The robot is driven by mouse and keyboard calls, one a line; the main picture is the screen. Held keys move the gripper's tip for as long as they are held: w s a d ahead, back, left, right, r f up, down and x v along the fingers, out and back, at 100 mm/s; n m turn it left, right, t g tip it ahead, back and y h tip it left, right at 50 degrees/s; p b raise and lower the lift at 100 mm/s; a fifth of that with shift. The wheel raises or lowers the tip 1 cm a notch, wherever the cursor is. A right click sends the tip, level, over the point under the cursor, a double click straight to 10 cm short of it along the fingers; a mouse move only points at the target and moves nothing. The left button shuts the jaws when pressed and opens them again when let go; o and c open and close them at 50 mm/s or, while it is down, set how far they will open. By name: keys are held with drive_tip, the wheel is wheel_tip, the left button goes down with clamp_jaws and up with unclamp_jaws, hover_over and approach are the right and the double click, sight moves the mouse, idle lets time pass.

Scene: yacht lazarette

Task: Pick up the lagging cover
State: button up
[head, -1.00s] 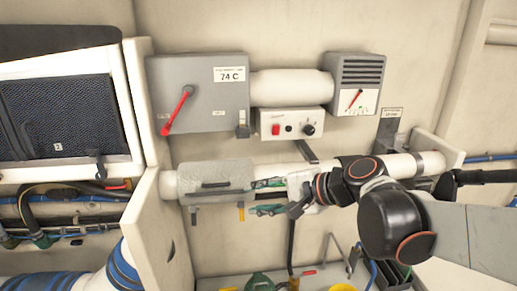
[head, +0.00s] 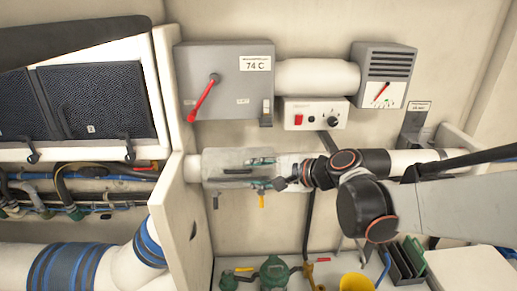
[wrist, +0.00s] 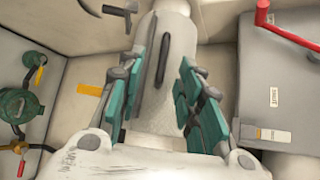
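The lagging cover (head: 225,170) is a grey sleeve on the white pipe (head: 400,160) under the grey box. In the wrist view the lagging cover (wrist: 181,42) fills the middle, with a dark bar handle (wrist: 163,58) along it. My gripper (head: 263,172) is over the right part of the cover. Its green-padded fingers, clear in the wrist view (wrist: 163,80), are open, one on each side of the handle. Nothing is held. I cannot tell whether the pads touch the cover.
A grey box with a red lever (head: 205,98) and a white switch panel (head: 313,114) sit above the pipe. A cream partition (head: 172,200) stands close left of the cover. Below are a green valve (head: 273,270), a yellow cup (head: 356,284) and a dark rack (head: 405,260).

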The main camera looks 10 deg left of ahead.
sight(241, 172)
drive_tip(key=shift+r+p+x, duration=0.2)
drive_tip(key=shift+p+x, duration=0.2)
drive_tip(key=shift+x, duration=1.95)
drive_tip(key=shift+w+a, duration=0.1)
drive_tip(key=shift+c, duration=0.5)
clamp_jaws()
